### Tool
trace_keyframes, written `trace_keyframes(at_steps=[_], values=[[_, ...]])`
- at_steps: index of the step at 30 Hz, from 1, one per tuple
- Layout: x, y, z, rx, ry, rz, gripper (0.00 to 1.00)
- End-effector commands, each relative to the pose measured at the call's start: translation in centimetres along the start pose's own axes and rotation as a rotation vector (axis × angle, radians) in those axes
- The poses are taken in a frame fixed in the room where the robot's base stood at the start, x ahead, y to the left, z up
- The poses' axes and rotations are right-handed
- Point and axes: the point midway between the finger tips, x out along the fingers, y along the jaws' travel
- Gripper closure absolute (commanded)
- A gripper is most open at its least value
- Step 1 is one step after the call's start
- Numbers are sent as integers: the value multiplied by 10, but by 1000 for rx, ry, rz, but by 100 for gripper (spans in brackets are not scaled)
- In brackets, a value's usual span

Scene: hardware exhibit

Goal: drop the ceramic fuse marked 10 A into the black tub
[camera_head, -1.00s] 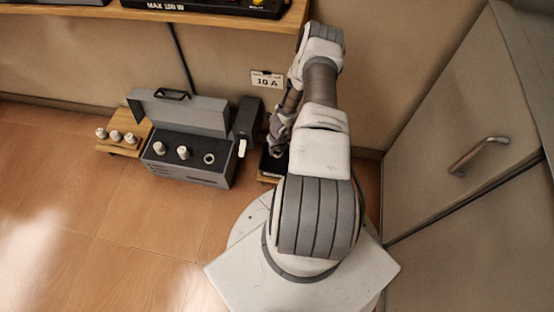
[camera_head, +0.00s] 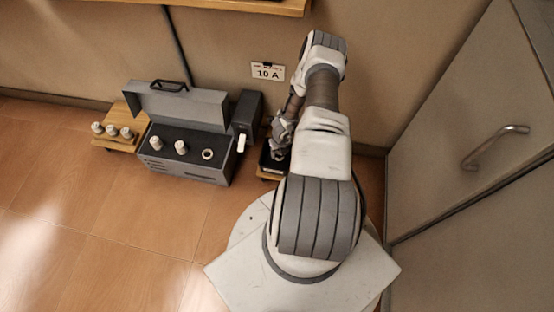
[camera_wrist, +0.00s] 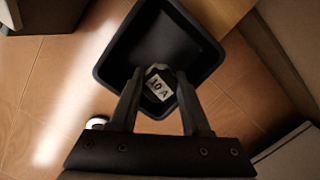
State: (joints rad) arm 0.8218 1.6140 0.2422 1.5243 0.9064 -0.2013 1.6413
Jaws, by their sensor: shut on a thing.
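The ceramic fuse (camera_wrist: 158,88) shows a pale label reading 10 A in the wrist view. My gripper (camera_wrist: 159,80) is shut on it, one finger on each side. The black tub (camera_wrist: 104,72) is square and open, and lies beyond and below the fuse. The fuse overlaps the tub's near part in this view; its height above the tub floor cannot be told. In the head view the gripper (camera_head: 281,140) is over the tub (camera_head: 270,164), which my arm partly hides. The held fuse cannot be made out there.
A grey fuse box (camera_head: 190,165) with an open lid holds white fuses and a ring-shaped socket. Several more fuses stand on a wooden stand (camera_head: 118,142) at left. A cabinet door (camera_head: 470,190) is at right.

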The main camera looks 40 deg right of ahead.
Motion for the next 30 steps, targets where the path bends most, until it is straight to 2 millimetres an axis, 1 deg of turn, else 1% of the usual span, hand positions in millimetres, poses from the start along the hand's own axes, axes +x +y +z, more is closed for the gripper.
trace_keyframes(at_steps=[2,3,5,6,9,17,20,23,26,30], values=[[-1,0,0,0,0,0,100],[-1,0,0,0,0,0,51],[-1,0,0,0,0,0,40],[-1,0,0,0,0,0,33],[-1,0,0,0,0,0,18],[-1,0,0,0,0,0,18],[-7,0,0,0,0,1,18],[-21,0,1,1,0,1,18],[-43,-1,1,1,0,0,18],[-78,-1,2,0,-1,-1,18]])
